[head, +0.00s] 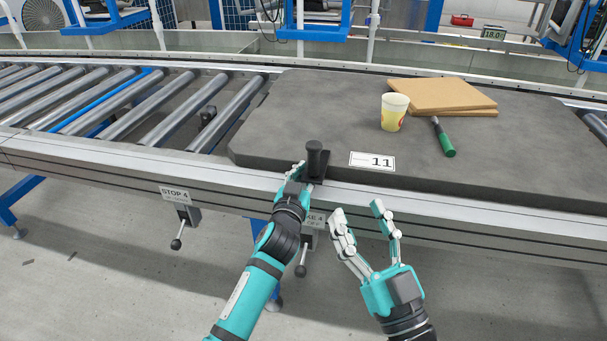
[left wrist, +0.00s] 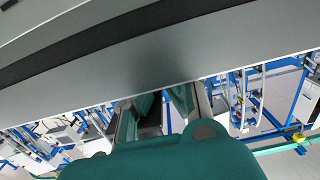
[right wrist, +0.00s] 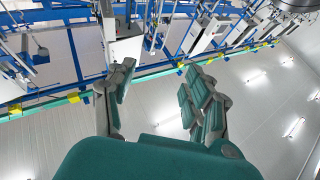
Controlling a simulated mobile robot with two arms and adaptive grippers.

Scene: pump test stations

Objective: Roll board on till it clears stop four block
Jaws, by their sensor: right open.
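The board (head: 300,110) is a large dark grey slab with a label "11", lying on the roller conveyor. A black upright handle (head: 314,158) stands at its front edge. My left gripper (head: 297,172) is at this handle, just left of and below its top; whether its fingers close on it is hidden. In the left wrist view, its fingers (left wrist: 155,112) are partly covered. The "STOP 4" sign (head: 175,194) and its lever (head: 177,240) are on the front rail, left of the board. A small dark block (head: 207,115) shows between rollers. My right gripper (head: 362,218) is open and empty before the rail.
On the board are a yellow cup (head: 394,112), brown sheets (head: 440,96) and a green-handled tool (head: 444,138). Bare rollers (head: 170,110) lie left of the board. A second sign, partly hidden and ending in "4", and its lever (head: 302,268) are behind my left arm.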

